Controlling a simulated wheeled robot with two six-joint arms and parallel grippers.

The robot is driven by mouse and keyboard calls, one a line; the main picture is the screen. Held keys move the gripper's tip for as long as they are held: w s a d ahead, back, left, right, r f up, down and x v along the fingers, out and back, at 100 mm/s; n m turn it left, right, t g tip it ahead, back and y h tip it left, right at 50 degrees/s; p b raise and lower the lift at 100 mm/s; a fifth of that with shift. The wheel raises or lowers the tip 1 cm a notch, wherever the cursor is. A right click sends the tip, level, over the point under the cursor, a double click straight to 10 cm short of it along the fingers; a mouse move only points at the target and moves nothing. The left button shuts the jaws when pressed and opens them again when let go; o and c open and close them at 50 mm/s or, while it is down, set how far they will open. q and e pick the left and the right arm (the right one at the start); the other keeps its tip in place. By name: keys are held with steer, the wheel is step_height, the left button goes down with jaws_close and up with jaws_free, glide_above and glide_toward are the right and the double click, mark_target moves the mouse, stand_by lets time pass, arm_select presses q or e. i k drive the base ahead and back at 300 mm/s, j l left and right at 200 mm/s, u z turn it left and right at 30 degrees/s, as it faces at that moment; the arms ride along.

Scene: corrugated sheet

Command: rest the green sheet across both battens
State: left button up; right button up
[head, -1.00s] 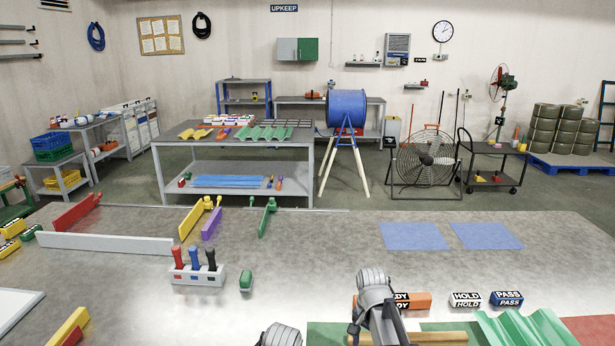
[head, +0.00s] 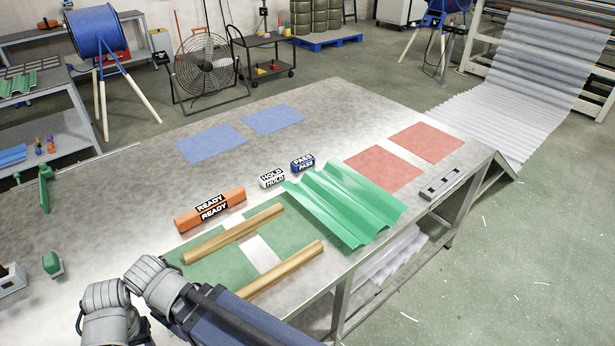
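The green corrugated sheet (head: 345,203) lies on the bench just right of the two wooden battens, close to the bench's right front edge. The far batten (head: 233,234) and the near batten (head: 281,270) lie roughly parallel, across a green mat (head: 205,268) with a white strip (head: 260,253) between them. The sheet's left edge is close to the battens' right ends and it does not span them. Grey and dark blue links of my arms show at the lower left and hide part of the mat. Neither gripper's fingers can be seen.
An orange READY block (head: 210,209), a white HOLD block (head: 272,178) and a blue PASS block (head: 303,163) stand behind the battens and sheet. Red patches (head: 384,176) and a grey bar (head: 441,183) lie right. Blue patches (head: 211,143) lie on clear bench behind.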

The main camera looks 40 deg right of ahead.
mark_target(355, 209)
steer(key=k+j, duration=0.1)
steer(key=k, duration=0.35)
steer(key=z, duration=1.6)
